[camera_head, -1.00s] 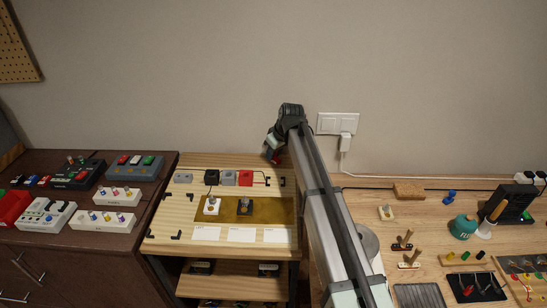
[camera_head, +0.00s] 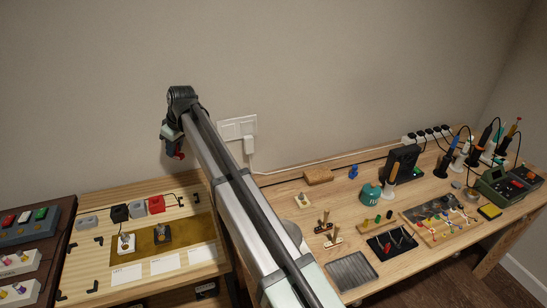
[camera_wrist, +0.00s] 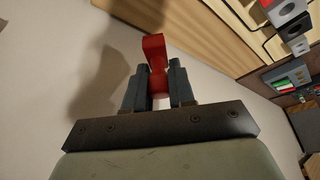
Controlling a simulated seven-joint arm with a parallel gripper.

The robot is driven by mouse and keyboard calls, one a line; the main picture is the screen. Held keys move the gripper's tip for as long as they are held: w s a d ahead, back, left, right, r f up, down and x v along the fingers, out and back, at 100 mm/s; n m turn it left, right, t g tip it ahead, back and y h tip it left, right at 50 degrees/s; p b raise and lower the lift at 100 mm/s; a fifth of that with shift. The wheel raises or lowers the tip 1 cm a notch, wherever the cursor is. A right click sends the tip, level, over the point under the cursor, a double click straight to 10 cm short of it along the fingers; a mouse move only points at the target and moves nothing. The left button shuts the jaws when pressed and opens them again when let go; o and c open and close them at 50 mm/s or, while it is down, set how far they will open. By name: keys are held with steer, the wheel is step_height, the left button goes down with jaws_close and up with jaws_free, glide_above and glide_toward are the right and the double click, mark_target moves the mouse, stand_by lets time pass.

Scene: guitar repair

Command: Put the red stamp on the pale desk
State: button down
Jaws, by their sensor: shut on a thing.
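My gripper (camera_head: 172,146) is up against the wall backdrop, above the back of the small wooden stand (camera_head: 88,282). It is shut on the red stamp (camera_wrist: 154,50), which stands out between the two fingers in the wrist view. In the head view the stamp (camera_head: 179,154) is a small red piece under the gripper, apart from any surface. A long pale wooden desk (camera_head: 290,203) runs along the wall to the right of my arm.
The desk holds a cork block (camera_head: 318,176), a teal bottle (camera_head: 369,194), a black tray (camera_head: 391,243) and several tools at its far right. Bare wood lies around the cork block. The stand carries a brass plate (camera_head: 202,228) and small boxes. A wall socket (camera_head: 237,127) is beside my arm.

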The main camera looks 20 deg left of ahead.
steer(key=w+d+f+m+t+h, duration=0.1)
steer(key=d+f+m+t, duration=0.1)
steer(key=d+m, duration=0.4)
steer(key=w+d+f+m+t+h, duration=0.1)
steer(key=d+f+m, duration=0.3)
steer(key=d, duration=0.7)
steer(key=w+d+f+m+t+h, duration=0.2)
steer(key=w+d+f+m, duration=0.1)
steer(key=d+m, duration=0.4)
steer(key=shift+w+d+f+m+t, duration=0.25)
steer(key=shift+d+f+m+t, duration=0.2)
steer(key=shift+d, duration=0.2)
steer(key=shift+f, duration=0.1)
steer(key=shift+f, duration=4.85)
steer(key=shift+f, duration=0.15)
steer(key=c, duration=0.9)
jaws_free()
steer(key=shift+c, duration=0.2)
steer(key=v, duration=1.2)
steer(key=shift+a, duration=0.15)
